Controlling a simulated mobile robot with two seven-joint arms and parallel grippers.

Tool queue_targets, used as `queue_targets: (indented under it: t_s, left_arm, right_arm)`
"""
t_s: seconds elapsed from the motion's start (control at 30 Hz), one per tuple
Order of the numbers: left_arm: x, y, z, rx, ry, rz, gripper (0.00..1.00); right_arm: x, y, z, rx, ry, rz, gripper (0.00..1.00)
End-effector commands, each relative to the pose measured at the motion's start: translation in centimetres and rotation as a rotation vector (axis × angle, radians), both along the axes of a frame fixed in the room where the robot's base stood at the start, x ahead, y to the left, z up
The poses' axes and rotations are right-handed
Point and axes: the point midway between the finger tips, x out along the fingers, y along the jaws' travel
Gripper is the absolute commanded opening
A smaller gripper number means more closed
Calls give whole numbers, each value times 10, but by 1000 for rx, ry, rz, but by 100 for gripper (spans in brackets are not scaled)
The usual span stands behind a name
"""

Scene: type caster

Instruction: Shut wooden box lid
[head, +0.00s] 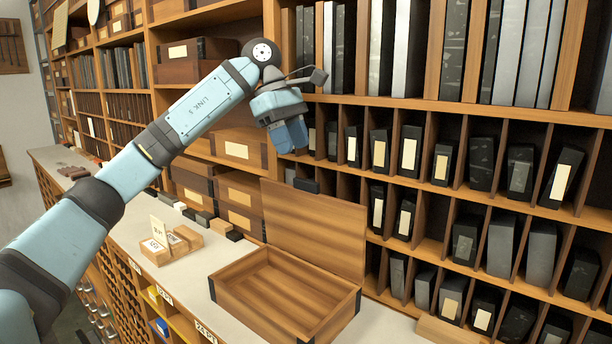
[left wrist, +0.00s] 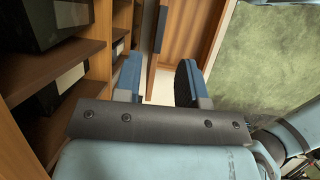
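The wooden box (head: 285,325) stands on the pale counter, empty inside, with dark corner trim. Its lid (head: 315,225) is open, standing up along the back side near the shelves. My left gripper (head: 291,138) hangs in front of the shelves, above the lid and apart from it, with its blue fingers pointing down. The left wrist view shows the two fingers of the left gripper (left wrist: 158,78) spread apart with nothing held between them. Wood with a dark edge shows beyond them; I cannot tell which part of the box it is. My right gripper is not in view.
Shelves (head: 450,110) full of dark boxes and upright volumes rise close behind the box. A small wooden holder with cards (head: 172,245) and several small blocks (head: 222,227) stand left of it. The counter (head: 375,325) is bare just right of the box.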

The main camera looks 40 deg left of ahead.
Motion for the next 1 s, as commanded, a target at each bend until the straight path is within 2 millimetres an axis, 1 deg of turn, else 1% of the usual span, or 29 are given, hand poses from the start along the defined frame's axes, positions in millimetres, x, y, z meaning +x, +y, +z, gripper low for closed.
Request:
queue_targets:
  t_s: [0.03, 0.2, 0.3, 0.4, 0.53, 0.8, 0.97, 1.0]
  left_arm:
    - [0, -4, -10, 3, 4, 0, 37]
    - [1, -17, -40, 0, 3, -1, 37]
    - [2, -23, -53, 1, 2, 0, 37]
    - [3, -27, -63, 0, 0, 0, 37]
    - [3, -29, -69, 0, 0, 0, 37]
    - [3, -30, -70, 0, -1, 0, 37]
    - [3, -30, -70, 0, -1, 0, 0]
    - [3, -30, -70, 0, 0, 0, 0]
  right_arm:
    - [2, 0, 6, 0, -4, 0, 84]
    - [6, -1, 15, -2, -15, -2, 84]
    - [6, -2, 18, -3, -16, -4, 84]
    - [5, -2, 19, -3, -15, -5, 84]
    - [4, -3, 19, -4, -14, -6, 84]
    - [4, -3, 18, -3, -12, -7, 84]
    - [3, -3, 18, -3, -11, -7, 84]
    - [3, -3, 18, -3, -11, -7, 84]
